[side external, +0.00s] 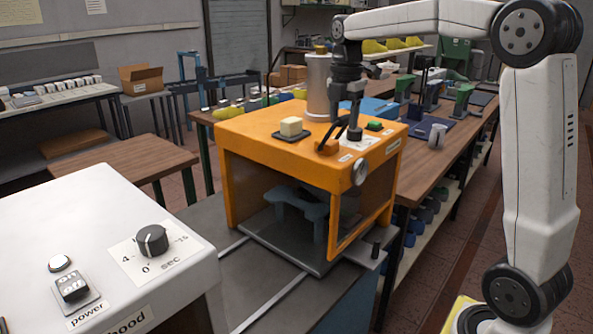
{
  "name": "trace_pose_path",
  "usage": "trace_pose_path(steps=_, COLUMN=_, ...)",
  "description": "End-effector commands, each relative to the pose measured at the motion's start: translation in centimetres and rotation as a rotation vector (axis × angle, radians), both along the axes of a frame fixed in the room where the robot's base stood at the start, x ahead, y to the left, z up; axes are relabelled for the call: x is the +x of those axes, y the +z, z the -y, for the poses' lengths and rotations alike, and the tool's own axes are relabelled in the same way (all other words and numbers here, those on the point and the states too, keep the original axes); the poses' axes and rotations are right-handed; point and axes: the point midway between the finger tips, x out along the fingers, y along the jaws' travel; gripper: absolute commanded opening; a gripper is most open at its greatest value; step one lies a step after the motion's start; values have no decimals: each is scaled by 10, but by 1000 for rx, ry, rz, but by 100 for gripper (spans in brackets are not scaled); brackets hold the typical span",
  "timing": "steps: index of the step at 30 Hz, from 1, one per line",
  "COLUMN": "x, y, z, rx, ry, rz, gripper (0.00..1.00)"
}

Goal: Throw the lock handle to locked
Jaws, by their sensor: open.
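An orange press-like machine (246,150) stands on a grey bench. On its top, a small orange-brown lever-like part (327,147) sits by the front edge beside a white label plate (357,145); it may be the lock handle, but its set position is too small to read. My gripper (354,135) points down over the label plate, just right of that part. Its fingers are open, with nothing seen between them. I cannot tell whether a finger touches the part. A round silver knob (360,172) is on the machine's front face.
A white control box (100,235) with a dial is at the front left.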

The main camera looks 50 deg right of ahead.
Motion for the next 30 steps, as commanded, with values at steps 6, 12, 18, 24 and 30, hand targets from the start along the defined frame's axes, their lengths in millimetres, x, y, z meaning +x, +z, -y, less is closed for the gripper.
trace_pose_path(steps=6, x=1, y=5, z=0, rx=-1, ry=0, rz=2, gripper=56)
trace_pose_path(steps=12, x=1, y=21, z=0, rx=-1, ry=0, rz=4, gripper=56)
trace_pose_path(steps=18, x=1, y=37, z=0, rx=-1, ry=0, rz=2, gripper=56)
trace_pose_path(steps=24, x=1, y=54, z=0, rx=-1, ry=0, rz=2, gripper=56)
trace_pose_path(steps=30, x=0, y=68, z=0, rx=-1, ry=0, rz=2, gripper=56)
